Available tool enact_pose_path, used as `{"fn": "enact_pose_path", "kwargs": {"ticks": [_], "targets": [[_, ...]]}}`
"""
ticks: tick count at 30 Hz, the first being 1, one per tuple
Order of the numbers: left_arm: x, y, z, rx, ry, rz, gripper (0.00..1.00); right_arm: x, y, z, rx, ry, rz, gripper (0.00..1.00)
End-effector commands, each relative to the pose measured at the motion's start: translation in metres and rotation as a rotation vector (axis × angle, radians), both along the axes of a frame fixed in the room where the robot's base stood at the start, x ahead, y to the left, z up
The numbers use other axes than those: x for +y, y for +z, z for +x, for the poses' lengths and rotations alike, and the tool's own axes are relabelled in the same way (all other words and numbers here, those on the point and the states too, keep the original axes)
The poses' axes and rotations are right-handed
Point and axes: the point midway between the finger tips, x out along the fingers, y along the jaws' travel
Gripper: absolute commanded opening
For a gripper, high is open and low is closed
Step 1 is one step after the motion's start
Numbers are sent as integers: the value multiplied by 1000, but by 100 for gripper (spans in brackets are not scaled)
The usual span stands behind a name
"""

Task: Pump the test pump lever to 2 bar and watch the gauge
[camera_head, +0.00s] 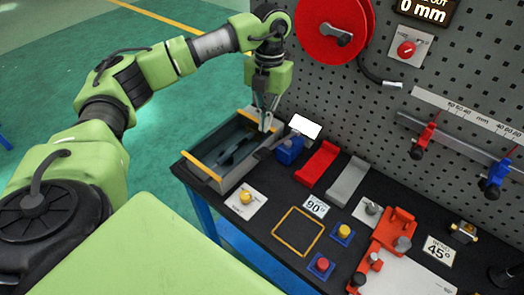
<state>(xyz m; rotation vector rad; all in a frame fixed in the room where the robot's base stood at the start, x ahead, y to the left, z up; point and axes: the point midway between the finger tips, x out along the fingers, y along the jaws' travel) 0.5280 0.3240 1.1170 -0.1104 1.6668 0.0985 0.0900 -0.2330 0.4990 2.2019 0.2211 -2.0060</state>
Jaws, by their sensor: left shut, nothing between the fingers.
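A grey open box (213,179) with yellow edges stands at the table's left end, and a dark form lies inside it. I cannot tell whether this is the test pump, and I make out no clear lever. My left gripper (266,122) points down over the box's far right corner. Its fingers are shut and empty; I cannot tell whether they touch anything. A small blue block (289,151) stands right of the box beside a bright white panel (305,126). No readable gauge shows. My right gripper is out of view.
The dark table (262,200) holds a red channel (317,163), a grey channel (347,181), a yellow square frame (298,231) and a red clamp-like fixture (393,232). A perforated wall (390,120) with a red reel (335,18) rises behind it.

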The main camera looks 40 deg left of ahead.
Motion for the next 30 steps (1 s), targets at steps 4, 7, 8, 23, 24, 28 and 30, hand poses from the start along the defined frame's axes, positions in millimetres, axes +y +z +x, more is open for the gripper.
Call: {"fn": "enact_pose_path", "kwargs": {"ticks": [4,7,8,23,24,28,30], "targets": [[1,0,0,2,2,4,0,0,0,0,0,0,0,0],[1,0,0,1,2,3,0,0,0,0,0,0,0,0],[1,0,0,1,1,3,0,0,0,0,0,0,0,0],[0,-36,-4,3,0,2,0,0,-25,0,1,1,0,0],[0,-42,-4,2,0,2,0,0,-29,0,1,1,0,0],[0,-58,-6,2,0,2,0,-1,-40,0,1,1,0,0],[0,-64,-7,1,0,1,0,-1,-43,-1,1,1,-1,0]]}}
